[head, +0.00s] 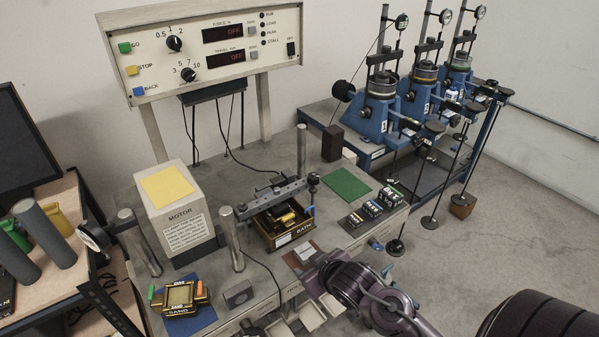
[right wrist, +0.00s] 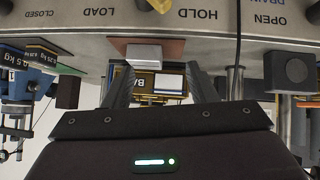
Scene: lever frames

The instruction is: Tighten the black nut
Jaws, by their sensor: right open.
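The crossbar (head: 272,197) lies over the gold-and-black box marked BATH (head: 284,230) on the bench. A small dark knob-like part (head: 313,180) sits at its right end. I cannot tell whether it is the black nut; no nut shows clearly. My right gripper (head: 309,266) comes in from the lower right, near the bench's front edge, and is mostly hidden by its own arm. In the right wrist view its two fingers (right wrist: 160,80) are apart, with nothing held between them. Beyond them show a pale block (right wrist: 144,54) and the box label. My left gripper is out of view.
Upright metal posts (head: 231,240) stand around the crossbar. The motor housing (head: 180,215) is to the left, near a sand-labelled box (head: 183,297). Small weights (head: 372,209) and a green mat (head: 346,186) lie to the right. Blue lever frames (head: 378,115) stand behind.

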